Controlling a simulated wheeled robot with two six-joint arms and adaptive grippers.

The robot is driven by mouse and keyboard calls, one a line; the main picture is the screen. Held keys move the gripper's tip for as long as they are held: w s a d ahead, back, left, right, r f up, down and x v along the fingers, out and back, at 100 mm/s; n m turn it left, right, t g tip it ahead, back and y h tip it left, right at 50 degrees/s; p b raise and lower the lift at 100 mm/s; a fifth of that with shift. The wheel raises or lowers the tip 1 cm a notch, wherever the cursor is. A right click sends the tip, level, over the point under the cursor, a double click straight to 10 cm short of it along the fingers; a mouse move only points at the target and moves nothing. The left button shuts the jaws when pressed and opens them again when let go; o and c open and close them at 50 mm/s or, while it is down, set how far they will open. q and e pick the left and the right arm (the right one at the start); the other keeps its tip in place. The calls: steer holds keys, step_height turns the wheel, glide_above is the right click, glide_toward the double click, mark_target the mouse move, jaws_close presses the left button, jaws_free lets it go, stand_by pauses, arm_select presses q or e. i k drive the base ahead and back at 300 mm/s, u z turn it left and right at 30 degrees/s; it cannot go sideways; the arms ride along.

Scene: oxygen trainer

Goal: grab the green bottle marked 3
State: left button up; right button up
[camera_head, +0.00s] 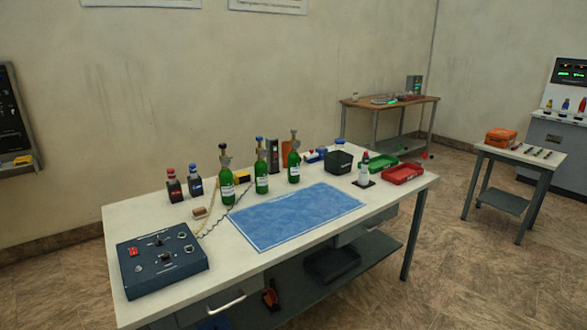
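Three green bottles with white labels stand upright in a row on the white table (135,215). The left green bottle (227,191) has a black top, the middle green bottle (261,182) a blue top, and the right green bottle (294,171) a brown top. The label markings are too small to read, so I cannot tell which one is marked 3. Neither of my grippers is in view.
A blue mat (297,215) lies in front of the bottles. A dark control box (162,262) sits at the near left. Two small dark bottles (174,187), a black bin (338,163), a red tray (403,173) and a green tray (383,162) also stand on the table.

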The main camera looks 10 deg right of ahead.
mark_target(262, 174)
steer(key=z, duration=1)
steer(key=i, duration=0.95)
steer(key=z, duration=0.8)
steer(key=i, duration=1.05)
steer(key=u, duration=1.1)
steer(key=i, duration=0.6)
steer(key=u, duration=0.8)
